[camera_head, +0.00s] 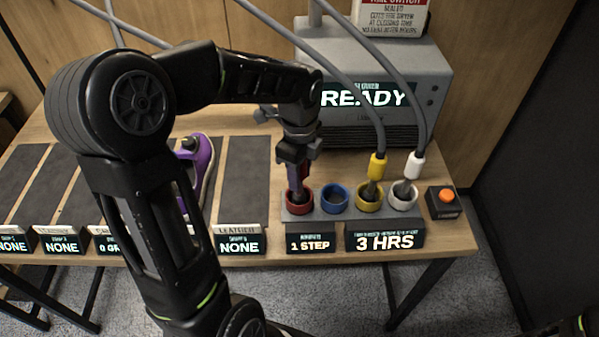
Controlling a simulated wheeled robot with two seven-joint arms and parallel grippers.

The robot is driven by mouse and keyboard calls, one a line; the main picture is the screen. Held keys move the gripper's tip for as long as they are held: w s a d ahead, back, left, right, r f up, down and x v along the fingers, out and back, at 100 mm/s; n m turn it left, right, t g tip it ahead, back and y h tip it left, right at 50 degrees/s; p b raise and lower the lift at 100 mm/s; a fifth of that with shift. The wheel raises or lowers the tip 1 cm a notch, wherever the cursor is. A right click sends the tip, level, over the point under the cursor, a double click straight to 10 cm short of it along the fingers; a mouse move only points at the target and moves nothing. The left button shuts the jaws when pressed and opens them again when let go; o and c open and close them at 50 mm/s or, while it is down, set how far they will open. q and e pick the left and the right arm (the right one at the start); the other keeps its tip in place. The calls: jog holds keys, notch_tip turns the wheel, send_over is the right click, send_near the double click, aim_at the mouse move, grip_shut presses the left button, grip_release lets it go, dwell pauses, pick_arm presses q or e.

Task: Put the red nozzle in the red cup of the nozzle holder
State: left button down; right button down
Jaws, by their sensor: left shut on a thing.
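The nozzle holder (317,217) is a grey block near the table's front edge with red, blue, yellow and white cups in a row. My left gripper (298,157) points down above the red cup (299,207) and is shut on the red nozzle. The nozzle's dark, purplish lower part (297,183) shows below the jaws, and its end reaches the red cup's opening. Its upper part is hidden by the gripper. I cannot tell how deep the end sits or whether it touches the cup. My right gripper is not in view.
The blue cup (334,199) is empty. A yellow nozzle (377,167) and a white nozzle (414,166), both on hoses, stand in their matching cups. A grey machine (390,65) is behind. An orange-button box (444,202) is at right. A purple sneaker (203,160) is partly behind my left arm.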

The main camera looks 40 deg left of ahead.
pick_arm(q)
jog(key=shift+f, duration=0.2)
jog(key=c, duration=1)
grip_release()
notch_tip(320, 180, up, 12)
jog(key=shift+r+b, duration=0.15)
jog(key=shift+b, duration=0.2)
